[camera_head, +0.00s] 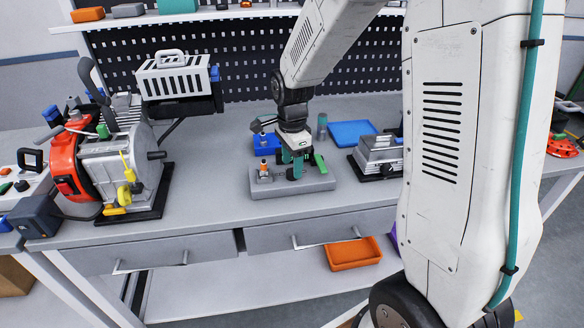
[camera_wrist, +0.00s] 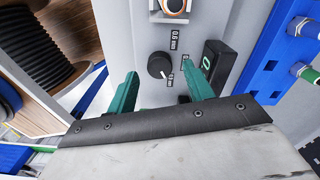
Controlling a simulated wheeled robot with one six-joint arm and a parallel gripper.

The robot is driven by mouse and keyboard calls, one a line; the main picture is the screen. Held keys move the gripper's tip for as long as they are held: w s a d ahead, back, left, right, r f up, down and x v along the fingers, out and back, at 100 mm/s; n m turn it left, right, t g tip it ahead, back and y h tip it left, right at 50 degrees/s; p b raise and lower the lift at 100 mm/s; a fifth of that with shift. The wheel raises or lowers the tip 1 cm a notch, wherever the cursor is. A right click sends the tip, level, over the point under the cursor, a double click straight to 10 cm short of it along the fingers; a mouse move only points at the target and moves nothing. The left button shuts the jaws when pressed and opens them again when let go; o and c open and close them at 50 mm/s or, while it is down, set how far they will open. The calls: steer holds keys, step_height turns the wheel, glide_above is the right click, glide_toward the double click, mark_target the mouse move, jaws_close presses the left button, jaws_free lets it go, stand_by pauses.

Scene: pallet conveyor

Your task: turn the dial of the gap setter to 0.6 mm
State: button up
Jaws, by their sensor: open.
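The gap setter is a long light grey block (camera_head: 325,184) on the bench, and its grey face (camera_wrist: 147,98) fills the middle of the wrist view. Its round black dial (camera_wrist: 160,67) has a small white mark toward the lower right, beside a small label I cannot read. The 0.6 mm label (camera_wrist: 174,38) lies above and right of the dial. My gripper (camera_wrist: 158,68) is open, with one teal finger on each side of the dial and gaps visible. In the head view my gripper (camera_head: 294,168) is low over the block, hiding the dial.
On the gap setter, an orange-topped fitting (camera_head: 263,168) and a green-marked black switch (camera_wrist: 210,66) flank the dial. A blue tray (camera_head: 352,132) and a grey metal device (camera_head: 380,153) stand to the right. A large orange-and-grey machine (camera_head: 105,165) stands left.

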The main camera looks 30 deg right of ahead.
steer(key=shift+f, duration=1.1)
steer(key=c, duration=1)
steer(key=shift+n, duration=0.4)
steer(key=n, duration=0.4)
steer(key=shift+n, duration=0.3)
steer(key=n, duration=1.2)
steer(key=shift+n, duration=0.4)
steer(key=n, duration=0.5)
steer(key=shift+w+r+n, duration=0.1)
steer(key=shift+n, duration=0.2)
